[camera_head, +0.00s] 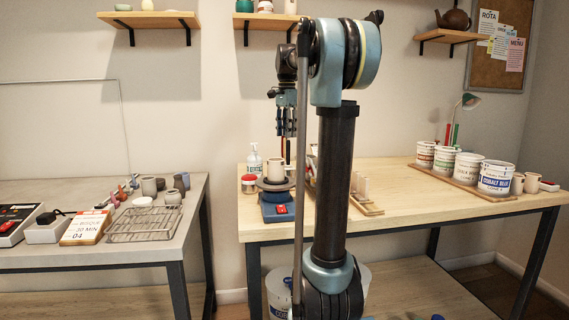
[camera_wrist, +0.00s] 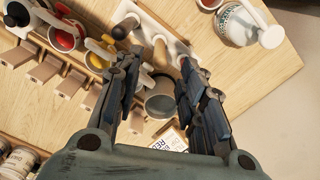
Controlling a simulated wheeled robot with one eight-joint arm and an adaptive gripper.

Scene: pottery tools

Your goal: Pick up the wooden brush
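My gripper (camera_head: 287,132) hangs fingers-down above the back of the wooden table in the head view. In the wrist view my gripper (camera_wrist: 160,62) is open, with a wide gap between the fingers. A pale wooden handle (camera_wrist: 160,52), likely the wooden brush, shows between the fingertips, apart from both. It stands in a white holder (camera_wrist: 147,20), seen nearly end-on; its bristles cannot be made out. Beside it in the holder are a dark handle (camera_wrist: 120,32) and a reddish one near the right finger. The brush cannot be clearly told in the head view.
Labelled buckets (camera_head: 495,177) stand at the wooden table's right. A grey table with a wire rack (camera_head: 145,223) is at left.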

